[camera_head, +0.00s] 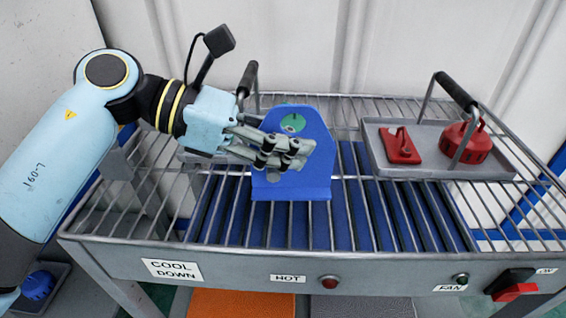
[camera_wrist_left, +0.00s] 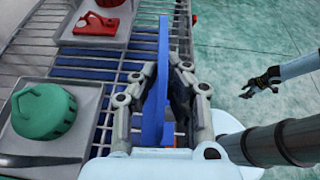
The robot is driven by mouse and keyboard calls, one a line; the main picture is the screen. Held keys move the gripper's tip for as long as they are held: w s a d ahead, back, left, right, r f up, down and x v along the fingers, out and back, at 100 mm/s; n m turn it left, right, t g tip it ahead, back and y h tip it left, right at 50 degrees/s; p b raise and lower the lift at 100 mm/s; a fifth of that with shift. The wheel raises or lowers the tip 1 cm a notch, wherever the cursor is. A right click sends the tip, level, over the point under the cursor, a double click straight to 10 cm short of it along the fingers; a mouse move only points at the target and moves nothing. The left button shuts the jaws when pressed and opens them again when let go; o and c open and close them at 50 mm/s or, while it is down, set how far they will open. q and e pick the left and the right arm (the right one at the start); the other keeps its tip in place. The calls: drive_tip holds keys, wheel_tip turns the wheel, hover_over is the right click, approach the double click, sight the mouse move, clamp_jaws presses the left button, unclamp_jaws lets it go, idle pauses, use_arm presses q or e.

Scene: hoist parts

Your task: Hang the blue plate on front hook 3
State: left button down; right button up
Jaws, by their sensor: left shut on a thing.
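The blue plate (camera_head: 318,165) stands upright above the wire rack in the head view, with a round hole near its top. My left gripper (camera_head: 298,152) is shut on it, its fingers across the plate's face. In the left wrist view the plate (camera_wrist_left: 163,60) shows edge-on between the two fingers of my left gripper (camera_wrist_left: 160,88). Whether its lower edge touches the rack is unclear. My right gripper (camera_wrist_left: 260,90) shows small in the left wrist view, away from the rack, empty with its fingers apart. No hooks can be made out.
The wire rack (camera_head: 230,235) has labels along its front. A grey tray (camera_head: 380,135) with a handle holds a red bracket (camera_head: 401,147) and a red round part (camera_head: 465,143). Another tray (camera_wrist_left: 85,125) holds a green round part (camera_wrist_left: 42,110). Bars right of the plate are clear.

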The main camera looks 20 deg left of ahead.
use_arm(q)
drive_tip(key=shift+w+a+f, duration=0.65)
drive_tip(key=shift+w+a, duration=0.05)
drive_tip(key=shift+w, duration=0.05)
drive_tip(key=shift+f, duration=1.7)
drive_tip(key=shift+f, duration=0.1)
drive_tip(key=c, duration=1.5)
unclamp_jaws()
drive_tip(key=shift+f, duration=0.1)
drive_tip(key=shift+b+v, duration=0.55)
drive_tip(key=shift+v, duration=4.85)
